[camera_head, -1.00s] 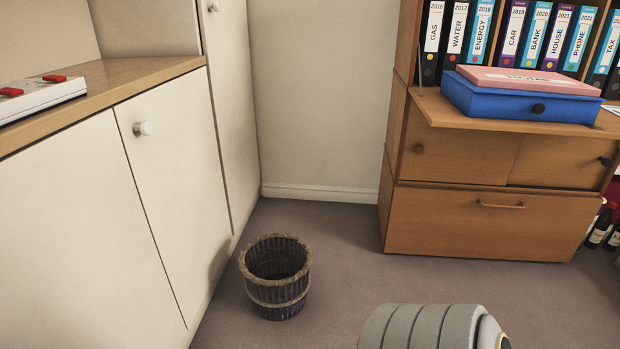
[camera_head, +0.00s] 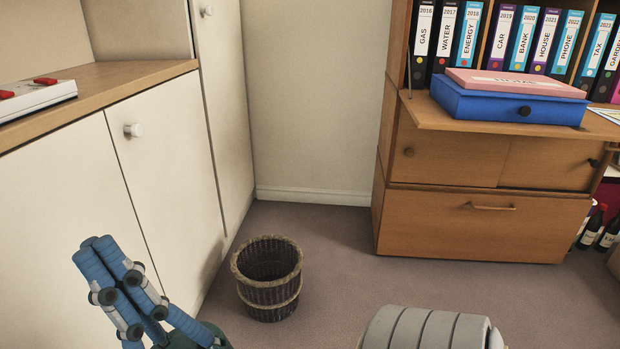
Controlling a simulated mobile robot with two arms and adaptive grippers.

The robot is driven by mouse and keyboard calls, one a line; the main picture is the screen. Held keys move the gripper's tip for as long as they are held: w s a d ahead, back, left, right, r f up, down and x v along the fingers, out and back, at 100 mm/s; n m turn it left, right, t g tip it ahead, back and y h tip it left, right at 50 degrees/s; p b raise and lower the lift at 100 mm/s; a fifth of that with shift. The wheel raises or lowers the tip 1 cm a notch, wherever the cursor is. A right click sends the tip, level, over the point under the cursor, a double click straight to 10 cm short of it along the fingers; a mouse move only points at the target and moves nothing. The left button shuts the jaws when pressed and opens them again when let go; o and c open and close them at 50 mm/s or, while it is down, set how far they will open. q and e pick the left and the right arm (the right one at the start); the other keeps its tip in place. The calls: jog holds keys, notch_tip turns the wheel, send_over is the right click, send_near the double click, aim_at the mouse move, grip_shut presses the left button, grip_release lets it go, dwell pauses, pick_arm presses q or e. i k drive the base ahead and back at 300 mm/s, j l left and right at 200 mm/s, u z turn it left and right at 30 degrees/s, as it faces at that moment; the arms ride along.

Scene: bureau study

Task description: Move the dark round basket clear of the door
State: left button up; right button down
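The dark round basket (camera_head: 268,285) is woven, with lighter bands at the rim and lower down. It stands upright and open-topped on the carpet, close in front of the white cupboard door (camera_head: 170,190) on the left.
A wooden cabinet (camera_head: 475,225) with a drawer stands at the right, with a blue box (camera_head: 505,105) on its flap. Bottles (camera_head: 600,230) stand at the far right. Open carpet (camera_head: 340,270) lies between basket and cabinet. A grey part of my arm shows at the bottom.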

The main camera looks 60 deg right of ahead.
aim_at(266, 269)
jog(key=k+z, duration=0.3)
jog(key=z, duration=0.15)
jog(key=k+l+z, duration=0.15)
jog(key=z, duration=0.25)
jog(key=i+z, duration=0.3)
jog(key=i, duration=0.15)
jog(key=i+j+z, duration=0.1)
jog(key=i+z, duration=0.2)
jog(key=i, duration=0.15)
jog(key=i+j+z, duration=0.25)
jog(key=i, duration=0.15)
jog(key=i+j, duration=0.2)
jog(key=i, duration=0.3)
